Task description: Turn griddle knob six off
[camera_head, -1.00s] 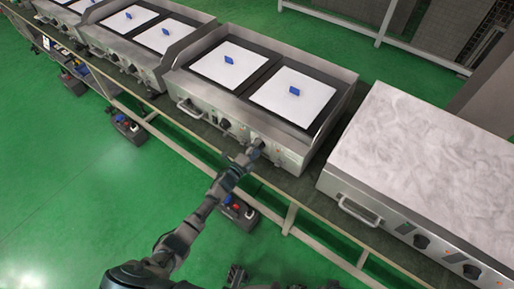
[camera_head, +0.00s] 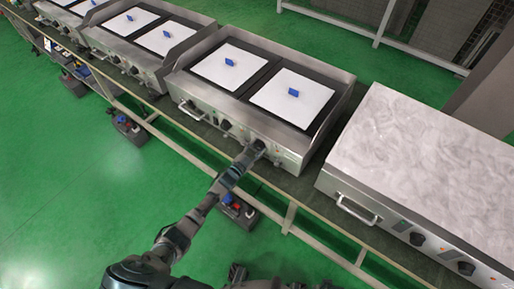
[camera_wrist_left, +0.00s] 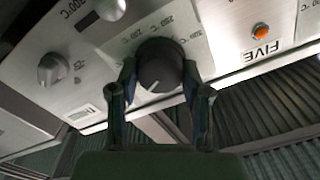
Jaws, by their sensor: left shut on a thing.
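A black round griddle knob (camera_wrist_left: 160,66) with a white pointer line sits on the steel front panel, with temperature numbers around it. My left gripper (camera_wrist_left: 159,78) has one finger on each side of this knob and is shut on it. In the head view, my left gripper (camera_head: 254,152) is at the right part of the front panel of the middle griddle (camera_head: 222,106) and covers the knob there. A label reading FIVE (camera_wrist_left: 262,51) is upside down to the right of the knob in the wrist view. I see no label for six. My right gripper is not in view.
An orange light (camera_wrist_left: 260,30) and other knobs, including a grey one (camera_wrist_left: 52,69), are on the same panel. A large steel-topped unit (camera_head: 425,150) stands to the right. More griddles (camera_head: 150,35) stand at the upper left. The green floor (camera_head: 70,190) is open at left.

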